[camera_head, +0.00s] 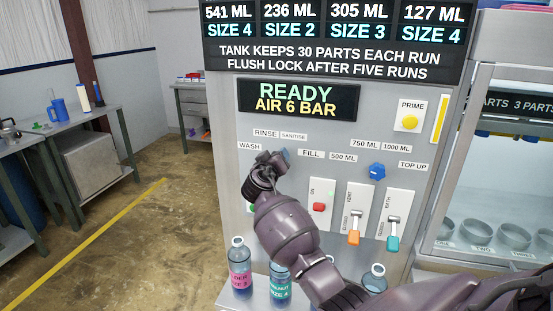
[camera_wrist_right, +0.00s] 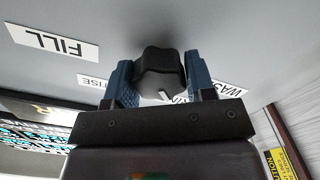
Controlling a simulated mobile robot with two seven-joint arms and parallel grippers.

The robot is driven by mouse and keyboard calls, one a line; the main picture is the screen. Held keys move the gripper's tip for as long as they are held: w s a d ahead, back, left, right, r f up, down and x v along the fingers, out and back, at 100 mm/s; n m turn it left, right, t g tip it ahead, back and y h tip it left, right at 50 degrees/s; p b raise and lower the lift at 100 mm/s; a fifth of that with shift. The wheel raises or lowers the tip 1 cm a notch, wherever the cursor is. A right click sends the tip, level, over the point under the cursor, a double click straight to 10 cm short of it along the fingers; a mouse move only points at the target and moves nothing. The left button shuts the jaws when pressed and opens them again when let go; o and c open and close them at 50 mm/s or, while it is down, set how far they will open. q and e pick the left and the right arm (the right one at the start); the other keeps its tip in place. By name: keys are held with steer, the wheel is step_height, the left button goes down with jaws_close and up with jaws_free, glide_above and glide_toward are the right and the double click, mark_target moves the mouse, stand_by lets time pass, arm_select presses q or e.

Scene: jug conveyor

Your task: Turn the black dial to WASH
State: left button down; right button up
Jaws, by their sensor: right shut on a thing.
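The black dial (camera_wrist_right: 160,62) sits on the grey machine panel, between the two blue fingers of my right gripper (camera_wrist_right: 160,82) in the right wrist view. The fingers are shut on its sides. Its white mark points toward the partly covered RINSE label. The WASH label (camera_wrist_right: 231,89) is to the right in that view, partly behind a finger. In the head view my right gripper (camera_head: 270,160) is at the panel below the RINSE label (camera_head: 265,133) and right of the WASH label (camera_head: 249,147); it hides the dial there. My left gripper is not in view.
A blue knob (camera_head: 377,171), a red switch (camera_head: 319,207) and orange (camera_head: 354,237) and teal (camera_head: 393,243) levers are right of my gripper. Bottles, including a pink-labelled one (camera_head: 240,280), stand below. The display (camera_head: 297,99) reads READY, AIR 6 BAR.

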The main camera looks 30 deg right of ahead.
steer(key=n, duration=0.3)
steer(key=shift+n+p, duration=0.3)
steer(key=shift+p, duration=0.1)
steer(key=shift+f+n+p, duration=0.1)
steer(key=shift+n+p, duration=0.35)
steer(key=shift+n, duration=0.95)
steer(key=o, duration=0.9)
steer(key=shift+o, duration=0.2)
steer(key=shift+a, duration=0.1)
steer(key=b+v, duration=0.1)
steer(key=v, duration=0.9)
steer(key=shift+s+a, duration=0.2)
steer(key=shift+a, duration=0.1)
